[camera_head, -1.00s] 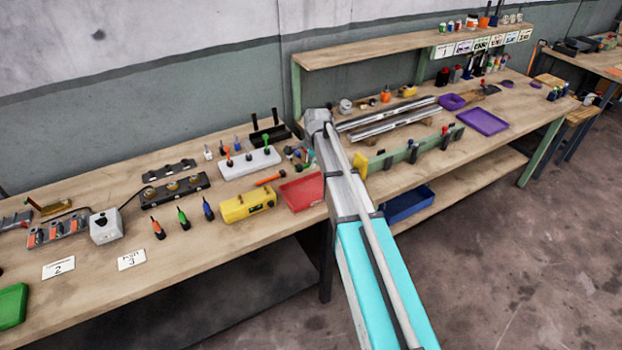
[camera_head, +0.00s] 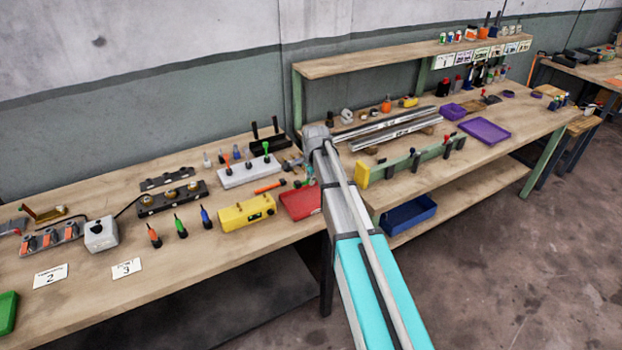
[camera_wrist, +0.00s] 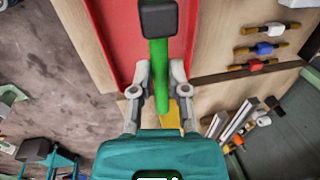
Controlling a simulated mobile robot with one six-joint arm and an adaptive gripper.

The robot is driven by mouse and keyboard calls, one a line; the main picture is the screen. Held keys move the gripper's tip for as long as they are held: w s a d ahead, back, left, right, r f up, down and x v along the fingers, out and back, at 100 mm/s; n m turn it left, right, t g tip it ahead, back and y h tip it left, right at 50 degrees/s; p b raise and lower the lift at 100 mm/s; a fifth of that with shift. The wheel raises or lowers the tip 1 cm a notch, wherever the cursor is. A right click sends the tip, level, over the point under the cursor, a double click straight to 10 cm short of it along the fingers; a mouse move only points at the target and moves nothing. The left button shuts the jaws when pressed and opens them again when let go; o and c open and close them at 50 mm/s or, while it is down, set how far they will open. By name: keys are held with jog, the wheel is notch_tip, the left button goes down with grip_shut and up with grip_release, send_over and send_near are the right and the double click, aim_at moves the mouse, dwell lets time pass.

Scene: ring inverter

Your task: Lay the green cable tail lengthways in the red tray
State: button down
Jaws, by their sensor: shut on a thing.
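The green cable tail (camera_wrist: 160,62) has a black end piece, which is nearest the camera at the top of the wrist view. My gripper (camera_wrist: 159,80) is shut on it, with one grey finger on each side. The tail runs roughly along the length of the red tray (camera_wrist: 121,36) and overlaps it in that view; I cannot tell whether they touch. In the head view the red tray (camera_head: 300,204) lies on the bench just left of my arm. My gripper is hidden behind the arm there.
A yellow case (camera_head: 247,213) stands left of the tray. A green bar (camera_head: 415,160) with a yellow end lies to the right. Behind are a white block (camera_head: 249,171) with coloured pieces and an orange tool (camera_head: 270,186). Upright orange, green and blue pieces (camera_head: 182,227) stand farther left.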

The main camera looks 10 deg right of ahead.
aim_at(310, 200)
jog(key=shift+f+b, duration=4.05)
jog(key=shift+f, duration=0.15)
jog(key=c, duration=0.5)
grip_release()
jog(key=shift+c, duration=0.2)
jog(key=shift+r, duration=0.1)
